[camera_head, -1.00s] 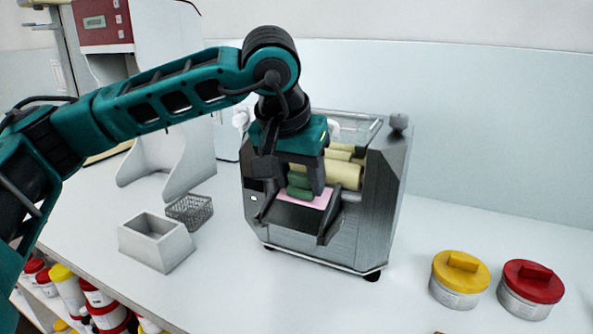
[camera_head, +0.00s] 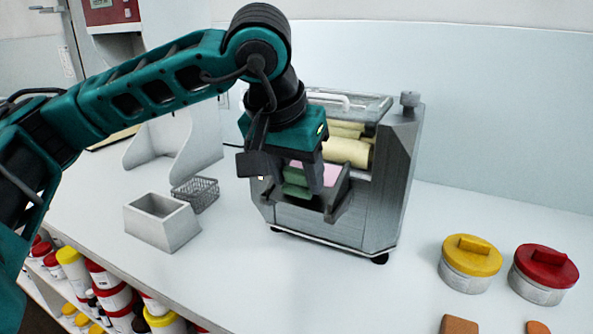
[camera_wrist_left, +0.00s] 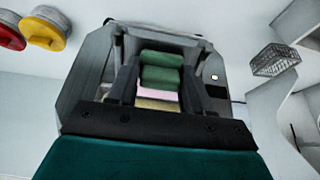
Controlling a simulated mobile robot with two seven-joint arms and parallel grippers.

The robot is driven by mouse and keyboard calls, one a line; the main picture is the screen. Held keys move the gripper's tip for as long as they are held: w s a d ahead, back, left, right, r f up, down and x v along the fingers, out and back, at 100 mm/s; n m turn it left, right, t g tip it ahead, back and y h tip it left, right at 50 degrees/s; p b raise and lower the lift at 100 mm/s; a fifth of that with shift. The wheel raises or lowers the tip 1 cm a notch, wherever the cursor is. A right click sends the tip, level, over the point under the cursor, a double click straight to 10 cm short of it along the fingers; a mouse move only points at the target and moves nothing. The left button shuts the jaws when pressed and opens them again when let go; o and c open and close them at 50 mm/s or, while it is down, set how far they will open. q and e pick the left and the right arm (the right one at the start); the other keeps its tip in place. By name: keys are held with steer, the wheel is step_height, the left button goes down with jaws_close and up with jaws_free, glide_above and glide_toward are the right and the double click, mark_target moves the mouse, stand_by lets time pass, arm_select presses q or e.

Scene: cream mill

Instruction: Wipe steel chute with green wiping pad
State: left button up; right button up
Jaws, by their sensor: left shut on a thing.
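The green wiping pad (camera_head: 297,184) is held between the fingers of my left gripper (camera_head: 300,182), which is shut on it. The pad also shows in the left wrist view (camera_wrist_left: 161,72). The steel chute (camera_head: 335,203) projects from the front of the grey mill (camera_head: 370,216). The pad is over the chute's front part; whether it touches the steel I cannot tell. A pink layer (camera_head: 328,174) shows behind the pad, and also in the left wrist view (camera_wrist_left: 157,95). My right gripper is not in view.
Cream rollers (camera_head: 347,151) are inside the mill. A grey open box (camera_head: 160,222) and a wire basket (camera_head: 196,193) stand left of it. Yellow-lidded (camera_head: 470,262) and red-lidded (camera_head: 543,272) tubs stand right. The counter between mill and tubs is clear.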

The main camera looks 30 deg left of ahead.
arm_select(q)
steer(key=shift+w+f+b, duration=0.2)
steer(key=shift+f+b, duration=0.2)
steer(key=shift+f, duration=0.1)
steer(key=shift+r, duration=0.1)
